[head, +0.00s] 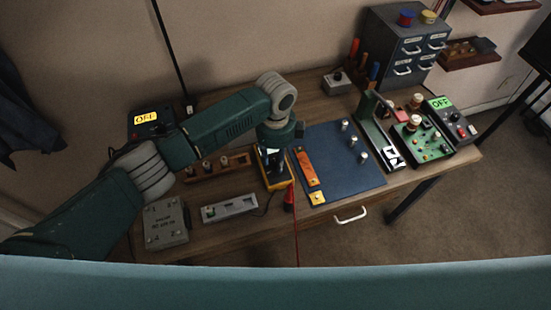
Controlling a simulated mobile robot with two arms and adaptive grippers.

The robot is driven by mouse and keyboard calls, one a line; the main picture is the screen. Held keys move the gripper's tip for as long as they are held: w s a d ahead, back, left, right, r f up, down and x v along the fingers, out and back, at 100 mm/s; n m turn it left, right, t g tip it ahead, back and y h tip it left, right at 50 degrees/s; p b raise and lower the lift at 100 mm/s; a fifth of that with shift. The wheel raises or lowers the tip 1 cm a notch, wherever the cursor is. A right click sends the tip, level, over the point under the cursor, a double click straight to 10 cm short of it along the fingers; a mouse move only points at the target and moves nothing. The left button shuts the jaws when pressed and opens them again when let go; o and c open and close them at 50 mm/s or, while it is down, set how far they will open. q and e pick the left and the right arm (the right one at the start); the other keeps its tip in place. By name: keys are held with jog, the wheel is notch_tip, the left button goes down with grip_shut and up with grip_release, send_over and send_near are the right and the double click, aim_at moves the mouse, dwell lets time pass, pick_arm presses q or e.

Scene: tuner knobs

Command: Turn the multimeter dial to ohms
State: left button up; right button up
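The multimeter (286,184) lies on the workbench, left of the blue mat. It has a dark face and a yellow edge. My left arm reaches in from the left, and its wrist hangs over the far end of the multimeter. My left gripper (271,155) points down at the multimeter's face. The gripper and wrist cover the dial, so its setting does not show. I cannot tell whether the fingers touch the dial or are open or shut. My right gripper is not in view.
A blue mat (350,178) holds an orange strip and several small knobs. A red probe (289,198) lies close by the multimeter. Left are a grey slotted block (230,207) and a grey box (165,224). A green circuit board (422,143) and grey drawer cabinet (397,48) stand right.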

aim_at(276, 162)
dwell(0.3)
pick_arm(q)
notch_tip(276, 162, up, 12)
jog(key=shift+f, duration=0.1)
dwell(0.3)
jog(key=shift+s, duration=0.1)
dwell(0.4)
